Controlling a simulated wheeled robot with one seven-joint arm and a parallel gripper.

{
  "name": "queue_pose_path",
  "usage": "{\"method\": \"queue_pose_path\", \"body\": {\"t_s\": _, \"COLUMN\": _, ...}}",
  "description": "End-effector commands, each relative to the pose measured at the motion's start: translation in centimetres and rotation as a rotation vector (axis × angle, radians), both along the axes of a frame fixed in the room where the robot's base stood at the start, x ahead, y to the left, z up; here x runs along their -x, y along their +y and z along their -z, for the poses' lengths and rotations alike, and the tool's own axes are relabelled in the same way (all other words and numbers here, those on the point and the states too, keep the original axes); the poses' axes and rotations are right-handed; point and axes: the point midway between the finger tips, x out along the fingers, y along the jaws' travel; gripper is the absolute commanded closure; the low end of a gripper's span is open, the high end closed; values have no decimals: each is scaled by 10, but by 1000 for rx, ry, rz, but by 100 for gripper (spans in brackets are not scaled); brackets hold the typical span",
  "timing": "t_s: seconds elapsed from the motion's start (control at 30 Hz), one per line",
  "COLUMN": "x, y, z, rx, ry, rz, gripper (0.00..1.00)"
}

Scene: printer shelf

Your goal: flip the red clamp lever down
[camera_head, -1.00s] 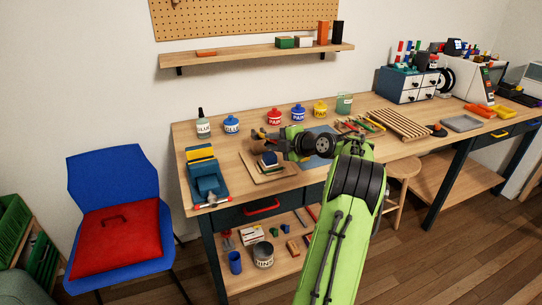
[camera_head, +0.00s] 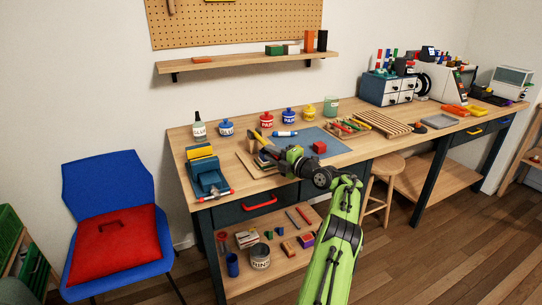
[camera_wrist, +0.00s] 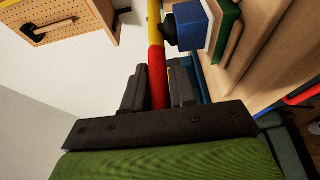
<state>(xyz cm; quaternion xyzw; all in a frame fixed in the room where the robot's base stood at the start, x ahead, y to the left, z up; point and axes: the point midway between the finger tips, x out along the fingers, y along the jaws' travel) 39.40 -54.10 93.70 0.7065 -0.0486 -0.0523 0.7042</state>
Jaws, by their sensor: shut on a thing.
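A red-and-yellow rod (camera_wrist: 157,60), which looks like the clamp lever, runs between the two dark fingers of my gripper (camera_wrist: 159,92) in the wrist view. The fingers are shut on its red part. In the head view my gripper (camera_head: 272,154) is low over the wooden board (camera_head: 246,164) near the bench's front edge, and a yellow end of the rod (camera_head: 257,135) sticks up beyond it. A blue block (camera_wrist: 190,25) with a dark pad against it sits beside the rod. My gripper hides most of the clamp in the head view.
A blue vise (camera_head: 207,178) stands left of the board. Paint pots, such as a red one (camera_head: 266,121), stand behind.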

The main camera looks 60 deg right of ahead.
Motion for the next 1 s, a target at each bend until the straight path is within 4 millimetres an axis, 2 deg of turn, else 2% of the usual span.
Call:
{"method": "queue_pose_path", "body": {"t_s": 0.47, "x": 0, "y": -2, "z": 1, "rx": 5, "ry": -5, "rz": 4, "gripper": 100}}
{"method": "queue_pose_path", "body": {"t_s": 0.5, "x": 0, "y": -2, "z": 1, "rx": 5, "ry": -5, "rz": 4, "gripper": 71}}
{"method": "queue_pose_path", "body": {"t_s": 0.6, "x": 0, "y": -2, "z": 1, "rx": 4, "ry": -5, "rz": 3, "gripper": 56}}
{"method": "queue_pose_path", "body": {"t_s": 0.63, "x": 0, "y": -2, "z": 1, "rx": 4, "ry": -5, "rz": 3, "gripper": 53}}
{"method": "queue_pose_path", "body": {"t_s": 0.87, "x": 0, "y": -1, "z": 1, "rx": 4, "ry": -5, "rz": 2, "gripper": 53}}
{"method": "queue_pose_path", "body": {"t_s": 1.0, "x": 8, "y": 0, "z": 2, "rx": 7, "ry": -1, "rz": 0, "gripper": 53}}
